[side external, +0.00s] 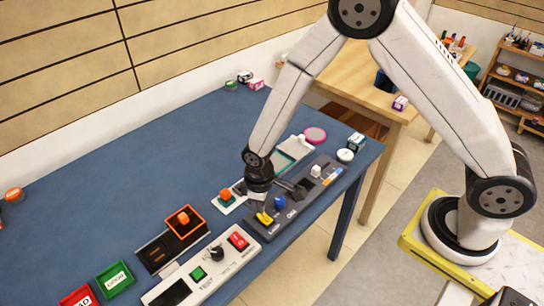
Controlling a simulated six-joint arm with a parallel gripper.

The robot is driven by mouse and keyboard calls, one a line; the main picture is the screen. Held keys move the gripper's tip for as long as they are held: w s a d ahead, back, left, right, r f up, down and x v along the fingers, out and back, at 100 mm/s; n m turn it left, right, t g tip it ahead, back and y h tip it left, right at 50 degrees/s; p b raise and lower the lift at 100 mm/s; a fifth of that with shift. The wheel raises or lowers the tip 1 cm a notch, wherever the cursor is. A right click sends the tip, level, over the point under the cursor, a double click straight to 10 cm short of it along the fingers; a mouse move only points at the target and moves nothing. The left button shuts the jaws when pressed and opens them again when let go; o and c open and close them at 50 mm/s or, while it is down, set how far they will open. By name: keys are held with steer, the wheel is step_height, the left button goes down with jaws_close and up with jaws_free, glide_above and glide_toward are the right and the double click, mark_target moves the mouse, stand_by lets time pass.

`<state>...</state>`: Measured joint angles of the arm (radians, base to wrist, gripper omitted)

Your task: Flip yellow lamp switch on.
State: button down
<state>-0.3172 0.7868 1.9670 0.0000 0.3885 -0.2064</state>
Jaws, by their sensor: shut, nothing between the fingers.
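The yellow lamp switch (264,218) is a small yellow lever at the left part of a long dark grey panel (326,186) on the blue table. My gripper (260,208) points down directly above and behind the yellow switch. It is shut and empty. The fingertips are close to the switch, partly lost against the dark panel; I cannot tell whether they touch it. A blue switch (279,202) and a white switch (316,171) sit farther right on the same panel.
A white panel (206,268) with a red switch, black knob and green button lies in front left. An orange knob (226,195) is beside my gripper. The blue table's (130,160) back left is clear.

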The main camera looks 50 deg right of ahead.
steer(key=shift+f, duration=0.9)
stand_by(0.8)
steer(key=shift+r, duration=3.45)
steer(key=shift+r, duration=0.1)
steer(key=shift+d+r, duration=0.15)
steer(key=shift+d, duration=0.05)
steer(key=s+d+r+m+t, duration=0.2)
steer(key=s+d+r+m, duration=0.4)
steer(key=s+d+r, duration=0.3)
steer(key=s+d, duration=0.1)
steer(key=d, duration=0.2)
steer(key=shift+r+t, duration=0.3)
steer(key=shift+r, duration=0.05)
